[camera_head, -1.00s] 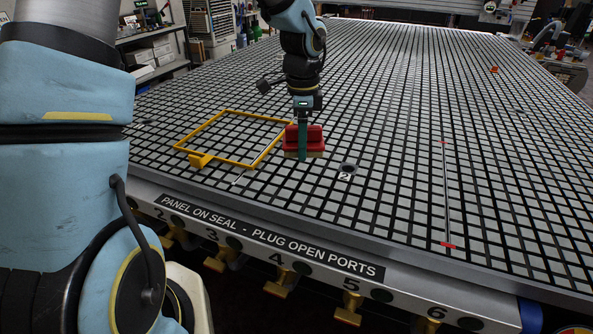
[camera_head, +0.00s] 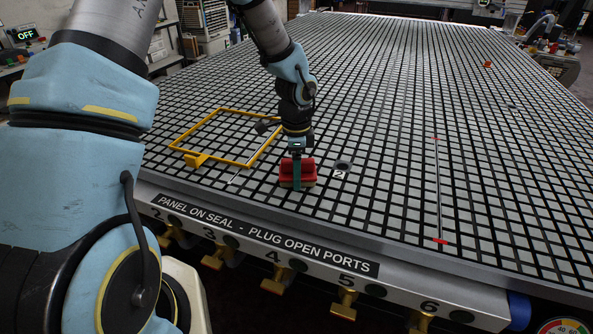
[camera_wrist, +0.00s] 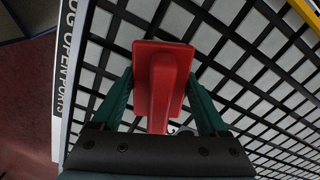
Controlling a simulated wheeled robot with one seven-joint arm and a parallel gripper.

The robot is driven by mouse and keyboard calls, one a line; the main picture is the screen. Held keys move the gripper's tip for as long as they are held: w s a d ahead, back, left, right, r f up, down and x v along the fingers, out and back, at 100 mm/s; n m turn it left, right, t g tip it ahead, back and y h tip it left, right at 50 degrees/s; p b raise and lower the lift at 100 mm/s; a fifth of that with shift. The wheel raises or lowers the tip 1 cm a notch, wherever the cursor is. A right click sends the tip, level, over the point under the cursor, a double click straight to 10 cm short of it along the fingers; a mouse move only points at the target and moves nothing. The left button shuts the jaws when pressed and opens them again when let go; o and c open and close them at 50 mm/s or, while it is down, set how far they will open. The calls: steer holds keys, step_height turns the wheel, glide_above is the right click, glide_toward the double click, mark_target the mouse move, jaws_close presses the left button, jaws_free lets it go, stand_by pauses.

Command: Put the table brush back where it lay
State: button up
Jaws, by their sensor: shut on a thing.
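The table brush (camera_head: 305,171) has a red handle and block with a pale lower edge. In the wrist view the red brush (camera_wrist: 163,85) sits between the green fingers of my gripper (camera_wrist: 160,95). The brush is low over the grid near the front edge; I cannot tell whether it touches the surface. Its underside is hidden.
A yellow frame (camera_head: 247,164) lies on the grid to the left of the brush. A thin rod with red ends (camera_head: 437,190) lies further right. The table's front rail (camera_head: 265,232) carries several brass valves.

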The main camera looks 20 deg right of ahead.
steer(key=o, duration=1.5)
steer(key=shift+f, duration=0.1)
step_height(320, 180, up, 12)
steer(key=shift+r+b, duration=0.2)
steer(key=shift+b, duration=0.85)
steer(key=s+a+n, duration=0.1)
steer(key=a+n, duration=0.6)
steer(key=a, duration=0.3)
steer(key=s+a+n+t, duration=0.1)
steer(key=a+n, duration=0.6)
steer(key=a, duration=0.3)
steer(key=s+a+n, duration=0.2)
steer(key=a+n, duration=0.5)
steer(key=a, duration=0.3)
steer(key=shift+f+t, duration=0.25)
steer(key=shift+t, duration=0.05)
